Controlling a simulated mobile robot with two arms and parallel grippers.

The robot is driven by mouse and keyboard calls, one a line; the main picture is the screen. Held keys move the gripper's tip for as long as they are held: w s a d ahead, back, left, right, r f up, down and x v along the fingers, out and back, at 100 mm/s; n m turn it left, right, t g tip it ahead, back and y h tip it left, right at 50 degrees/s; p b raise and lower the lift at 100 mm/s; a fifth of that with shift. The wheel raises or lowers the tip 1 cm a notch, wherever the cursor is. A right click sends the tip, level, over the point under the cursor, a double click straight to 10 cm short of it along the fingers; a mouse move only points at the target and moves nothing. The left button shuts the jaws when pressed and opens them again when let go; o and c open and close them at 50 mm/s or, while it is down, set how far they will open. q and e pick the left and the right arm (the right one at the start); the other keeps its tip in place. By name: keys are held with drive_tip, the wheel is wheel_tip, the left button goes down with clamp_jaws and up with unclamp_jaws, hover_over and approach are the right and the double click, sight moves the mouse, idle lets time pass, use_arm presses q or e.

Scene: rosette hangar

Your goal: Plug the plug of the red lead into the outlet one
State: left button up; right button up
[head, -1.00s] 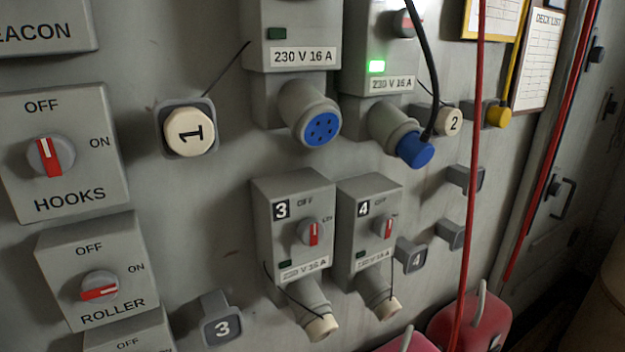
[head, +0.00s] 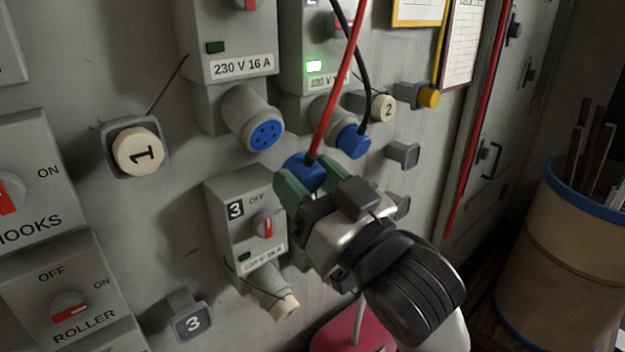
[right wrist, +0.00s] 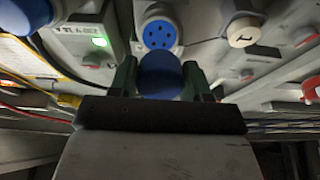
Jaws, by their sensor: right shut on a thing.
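The blue plug (head: 303,172) of the red lead (head: 336,85) is between the green fingertips of my right gripper (head: 309,184), which is shut on it. The plug is below and right of outlet one (head: 262,134), apart from it in the head view. Outlet one is uncapped and shows its blue face with holes. In the right wrist view the plug (right wrist: 160,76) appears just below the face of outlet one (right wrist: 160,34); the remaining gap is hard to judge there. Cap 1 (head: 139,152) hangs on its holder, left of the outlet. My left gripper is not in view.
Outlet two beside it holds another blue plug (head: 354,141) with a black lead, under a green light (head: 314,66). Outlet three's box (head: 231,212) sits below, its capped socket (head: 284,306) pointing down. A blue-rimmed drum (head: 545,250) stands at right.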

sight(267, 136)
drive_tip(key=x, duration=0.5)
idle(0.3)
drive_tip(key=shift+p, duration=0.85)
idle(0.7)
drive_tip(key=shift+w+a+r, duration=0.15)
drive_tip(key=shift+w+a, duration=0.1)
drive_tip(key=shift+w, duration=0.15)
drive_tip(key=o, duration=1.3)
drive_tip(key=shift+c, duration=0.2)
